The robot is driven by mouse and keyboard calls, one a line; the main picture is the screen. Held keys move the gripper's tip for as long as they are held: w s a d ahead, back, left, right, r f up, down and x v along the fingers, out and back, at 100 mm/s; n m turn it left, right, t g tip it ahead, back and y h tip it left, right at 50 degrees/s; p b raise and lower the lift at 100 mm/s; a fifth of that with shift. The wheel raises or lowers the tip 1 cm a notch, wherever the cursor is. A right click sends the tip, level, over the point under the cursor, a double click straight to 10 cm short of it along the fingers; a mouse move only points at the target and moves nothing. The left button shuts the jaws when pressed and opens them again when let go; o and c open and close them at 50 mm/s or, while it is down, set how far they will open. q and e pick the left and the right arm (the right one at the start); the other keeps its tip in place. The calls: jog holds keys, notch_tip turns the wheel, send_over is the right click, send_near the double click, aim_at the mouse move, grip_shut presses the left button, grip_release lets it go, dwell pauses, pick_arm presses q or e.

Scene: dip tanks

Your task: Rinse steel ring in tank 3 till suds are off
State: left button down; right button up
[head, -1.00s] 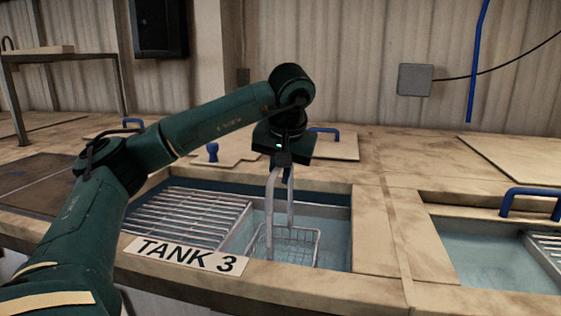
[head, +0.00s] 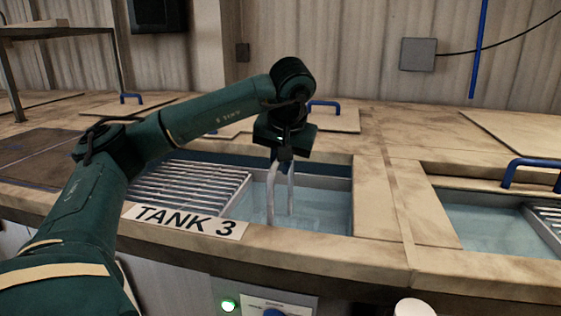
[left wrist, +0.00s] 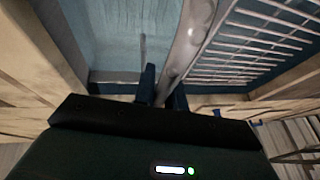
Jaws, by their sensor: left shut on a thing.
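Tank 3 (head: 352,215), named by its label (head: 185,221), is open and holds bluish water. My right gripper is not in view.
A slatted metal rack (head: 195,190) covers the tank's left part. Another open tank (head: 490,225) with water and a blue-handled lid edge lies to the right. A lid with a blue handle (head: 325,104) lies behind. A green lamp (head: 228,305) and blue knob (head: 274,312) show at the front.

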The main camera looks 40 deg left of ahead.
pick_arm(q)
jog(key=shift+r+p, duration=0.1)
jog(key=shift+p, duration=1)
dwell(0.6)
jog(key=shift+a+p, duration=0.1)
jog(key=shift+p, duration=0.95)
dwell(0.9)
